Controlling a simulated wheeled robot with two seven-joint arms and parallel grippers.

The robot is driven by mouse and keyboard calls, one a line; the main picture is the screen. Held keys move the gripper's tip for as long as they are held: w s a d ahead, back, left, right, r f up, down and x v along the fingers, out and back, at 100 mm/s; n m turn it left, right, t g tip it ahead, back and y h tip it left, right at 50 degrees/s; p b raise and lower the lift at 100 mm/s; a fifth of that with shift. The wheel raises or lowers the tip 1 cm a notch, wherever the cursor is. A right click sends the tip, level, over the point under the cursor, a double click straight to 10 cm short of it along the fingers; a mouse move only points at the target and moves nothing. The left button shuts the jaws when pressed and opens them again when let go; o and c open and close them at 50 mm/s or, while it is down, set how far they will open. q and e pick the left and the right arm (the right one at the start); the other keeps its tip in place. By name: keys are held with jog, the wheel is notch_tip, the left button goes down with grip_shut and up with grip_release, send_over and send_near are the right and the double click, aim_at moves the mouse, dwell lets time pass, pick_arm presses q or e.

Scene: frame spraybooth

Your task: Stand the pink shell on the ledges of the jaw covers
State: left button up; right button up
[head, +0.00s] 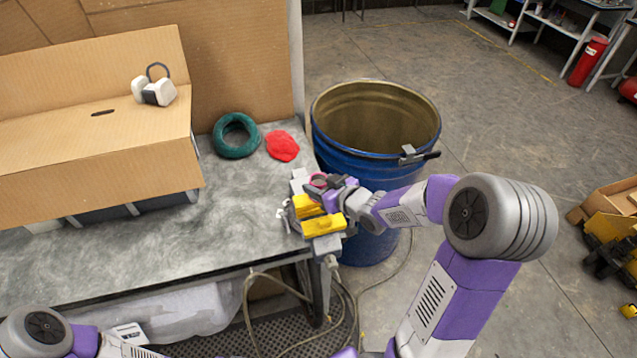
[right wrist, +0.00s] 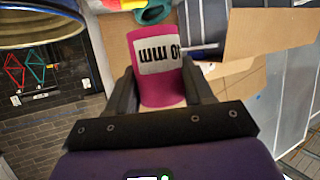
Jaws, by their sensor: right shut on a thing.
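The pink shell (right wrist: 160,65) has a white label with upside-down black print in the right wrist view. My right gripper (right wrist: 160,88) is shut on it, one finger on each side. In the head view a small part of the shell (head: 318,181) shows beside the dark fingers of my right gripper (head: 328,183). The two yellow jaw covers (head: 323,225) sit on a grey vise (head: 325,244) at the table corner. The shell is at or above the far cover (head: 307,206); I cannot tell whether it touches a ledge. My left gripper is out of view.
A blue drum (head: 335,150) stands right beside the vise. A green ring (head: 236,152) and a red cloth (head: 283,146) lie on the grey table (head: 235,235). A cardboard box (head: 95,140) with a respirator (head: 155,88) on it fills the left. The table's front middle is clear.

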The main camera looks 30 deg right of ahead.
aim_at(336, 227)
jog(key=shift+f+b, duration=2.15)
jog(key=shift+f, duration=0.15)
jog(key=shift+f+b, duration=1.6)
jog(key=shift+f, duration=0.05)
jog(key=o, duration=1.2)
jog(key=shift+s, duration=0.1)
jog(key=p+v, duration=0.1)
jog(key=v, duration=0.6)
jog(key=shift+s+r+p, duration=0.2)
jog(key=shift+s+p, duration=0.05)
jog(key=shift+p, duration=0.15)
